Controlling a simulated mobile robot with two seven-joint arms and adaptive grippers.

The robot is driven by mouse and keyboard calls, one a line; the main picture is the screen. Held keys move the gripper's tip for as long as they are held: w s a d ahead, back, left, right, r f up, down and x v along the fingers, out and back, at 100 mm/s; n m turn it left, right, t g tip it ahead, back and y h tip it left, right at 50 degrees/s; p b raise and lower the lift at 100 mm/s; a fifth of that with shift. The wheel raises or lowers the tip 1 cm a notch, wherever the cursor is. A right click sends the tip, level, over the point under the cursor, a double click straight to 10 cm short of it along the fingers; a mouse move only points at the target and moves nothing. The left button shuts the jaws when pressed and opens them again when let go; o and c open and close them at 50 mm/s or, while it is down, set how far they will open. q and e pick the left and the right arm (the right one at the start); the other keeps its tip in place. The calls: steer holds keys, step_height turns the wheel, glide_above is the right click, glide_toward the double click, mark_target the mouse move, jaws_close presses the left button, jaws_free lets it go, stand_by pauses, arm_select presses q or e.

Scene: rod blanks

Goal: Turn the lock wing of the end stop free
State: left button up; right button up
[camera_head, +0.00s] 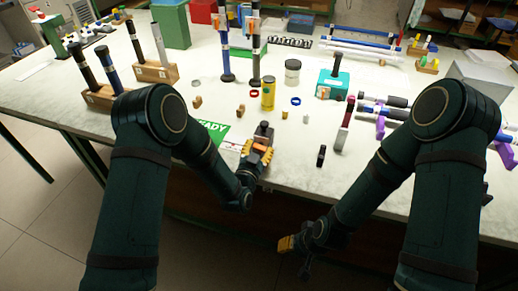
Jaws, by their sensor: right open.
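I cannot make out for sure which piece is the end stop or its lock wing. A slim grey upright piece with a red top (345,122) stands nearer the front edge. My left gripper (257,152) is over the front edge of the table, beside the green READY card (216,130); its finger gap is too small to read. My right gripper (287,244) is open, low in front of the table, apart from everything on it.
Wooden blocks (155,73) hold upright rods at the left. A yellow can (268,93), a jar (292,72) and small rings lie mid-table. A small black piece (321,156) stands near the front edge. Rods on purple supports (381,126) lie by my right arm.

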arm_select(q)
steer(key=shift+c, duration=0.4)
steer(key=shift+n, duration=1.3)
steer(key=o, duration=1.2)
steer(key=shift+s, duration=0.15)
steer(key=v, duration=1.1)
steer(key=shift+s+a, duration=0.1)
steer(key=shift+s, duration=0.25)
steer(key=shift+f, duration=0.1)
